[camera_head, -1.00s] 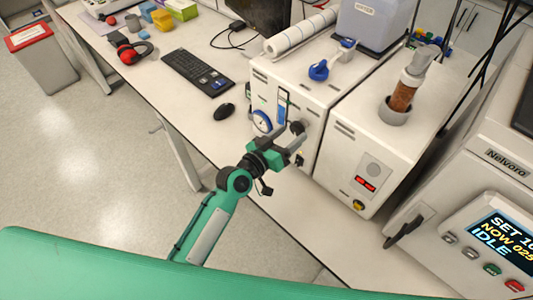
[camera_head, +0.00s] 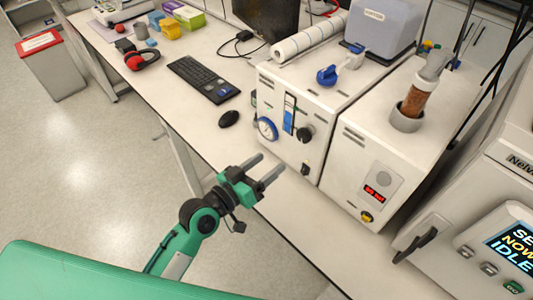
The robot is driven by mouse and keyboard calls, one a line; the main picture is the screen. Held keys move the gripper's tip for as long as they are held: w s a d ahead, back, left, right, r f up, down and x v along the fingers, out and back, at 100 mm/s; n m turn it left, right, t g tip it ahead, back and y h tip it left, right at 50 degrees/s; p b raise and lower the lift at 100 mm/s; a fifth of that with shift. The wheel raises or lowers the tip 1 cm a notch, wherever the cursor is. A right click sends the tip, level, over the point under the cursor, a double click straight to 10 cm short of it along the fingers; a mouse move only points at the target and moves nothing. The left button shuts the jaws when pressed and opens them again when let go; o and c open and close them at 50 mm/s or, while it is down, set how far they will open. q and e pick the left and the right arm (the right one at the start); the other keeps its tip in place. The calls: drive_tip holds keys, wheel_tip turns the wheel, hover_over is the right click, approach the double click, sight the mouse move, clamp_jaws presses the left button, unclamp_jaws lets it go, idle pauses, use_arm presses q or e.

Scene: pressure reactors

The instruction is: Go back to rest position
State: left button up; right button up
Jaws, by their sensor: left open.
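My left gripper (camera_head: 262,172) shows in the head view at the lower middle, on its green arm coming up from the lower left. Its two grey fingers are apart and nothing is between them. It is over the front edge of the bench, in front of the white unit with the gauge (camera_head: 267,128) and black knob (camera_head: 305,134), and looks apart from them. My right gripper is not in the picture.
The white bench (camera_head: 205,128) holds a keyboard (camera_head: 203,80), a mouse (camera_head: 229,118), red ear muffs (camera_head: 137,61) and a second white box with a red display (camera_head: 374,193). A larger machine (camera_head: 475,215) stands at the right.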

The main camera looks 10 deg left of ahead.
use_arm(q)
drive_tip(key=s+a+f+n+g+y, duration=0.1)
drive_tip(key=s+a+f+g+y, duration=0.5)
drive_tip(key=s, duration=0.4)
drive_tip(key=s+a+f+g+y, duration=0.45)
drive_tip(key=s+a+f, duration=0.35)
drive_tip(key=s, duration=0.2)
wheel_tip(320, 180, down, 30)
drive_tip(key=g, duration=0.2)
drive_tip(key=s+a+f, duration=0.2)
drive_tip(key=s+f, duration=0.8)
drive_tip(key=s+a+f+g, duration=0.1)
drive_tip(key=s+a+f, duration=0.1)
drive_tip(key=s+f, duration=0.8)
drive_tip(key=shift+s+f, duration=0.2)
drive_tip(key=shift+f, duration=0.3)
